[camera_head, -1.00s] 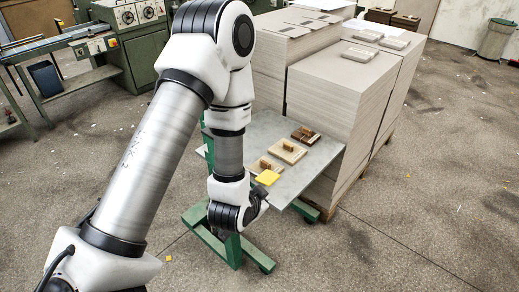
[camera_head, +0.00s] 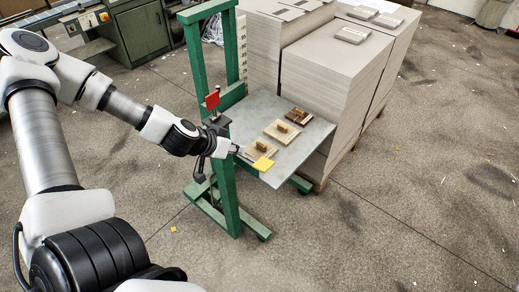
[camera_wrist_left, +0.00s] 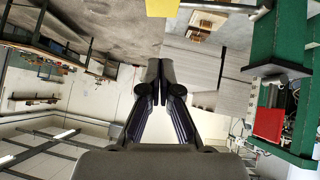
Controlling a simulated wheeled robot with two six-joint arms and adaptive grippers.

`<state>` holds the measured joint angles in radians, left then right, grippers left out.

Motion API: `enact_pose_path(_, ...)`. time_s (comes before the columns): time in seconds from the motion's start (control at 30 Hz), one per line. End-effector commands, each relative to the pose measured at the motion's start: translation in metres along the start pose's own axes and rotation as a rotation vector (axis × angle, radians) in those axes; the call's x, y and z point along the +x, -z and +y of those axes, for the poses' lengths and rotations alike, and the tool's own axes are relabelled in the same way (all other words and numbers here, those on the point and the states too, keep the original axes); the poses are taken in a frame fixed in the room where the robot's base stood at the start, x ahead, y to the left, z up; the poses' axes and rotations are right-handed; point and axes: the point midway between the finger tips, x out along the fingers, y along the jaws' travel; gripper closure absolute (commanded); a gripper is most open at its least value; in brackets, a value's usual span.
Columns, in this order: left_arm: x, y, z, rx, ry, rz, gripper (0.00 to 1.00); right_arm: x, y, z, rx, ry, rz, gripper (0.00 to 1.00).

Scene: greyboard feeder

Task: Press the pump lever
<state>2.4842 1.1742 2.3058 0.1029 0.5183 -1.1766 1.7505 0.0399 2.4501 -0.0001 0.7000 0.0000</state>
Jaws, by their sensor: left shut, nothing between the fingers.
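The green stand (camera_head: 224,196) carries a grey table plate (camera_head: 307,140). On its upright sits a dark bracket with a red plate (camera_head: 212,100) on a thin post. I cannot tell for certain which part is the pump lever. The red plate also seems to show at the right of the left wrist view (camera_wrist_left: 268,123). My left gripper (camera_head: 238,149) points right at the plate's left edge, right of and below the red plate and apart from it. Its fingers are together and empty in the left wrist view (camera_wrist_left: 158,75). My right gripper is out of view.
A yellow pad (camera_head: 263,164) lies at the plate's near corner, close to my left gripper. Several wooden blocks on boards (camera_head: 281,129) lie on the plate. Tall greyboard stacks (camera_head: 318,97) stand behind it.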

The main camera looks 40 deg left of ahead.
Motion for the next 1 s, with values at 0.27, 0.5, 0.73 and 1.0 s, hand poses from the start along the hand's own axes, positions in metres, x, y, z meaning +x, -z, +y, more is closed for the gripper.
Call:
enact_pose_path(0.27, -0.002, 0.004, 0.001, 0.002, 0.001, 0.005, 1.00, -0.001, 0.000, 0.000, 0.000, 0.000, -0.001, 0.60)
enact_pose_path(0.5, 0.015, -0.001, -0.001, 0.007, 0.002, 0.004, 1.00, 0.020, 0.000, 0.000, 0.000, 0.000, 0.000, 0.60)
enact_pose_path(0.73, 0.060, -0.005, -0.001, 0.015, 0.003, 0.002, 1.00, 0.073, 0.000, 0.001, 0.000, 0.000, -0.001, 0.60)
enact_pose_path(1.0, 0.108, -0.005, 0.000, 0.010, 0.003, -0.002, 1.00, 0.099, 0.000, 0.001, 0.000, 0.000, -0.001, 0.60)
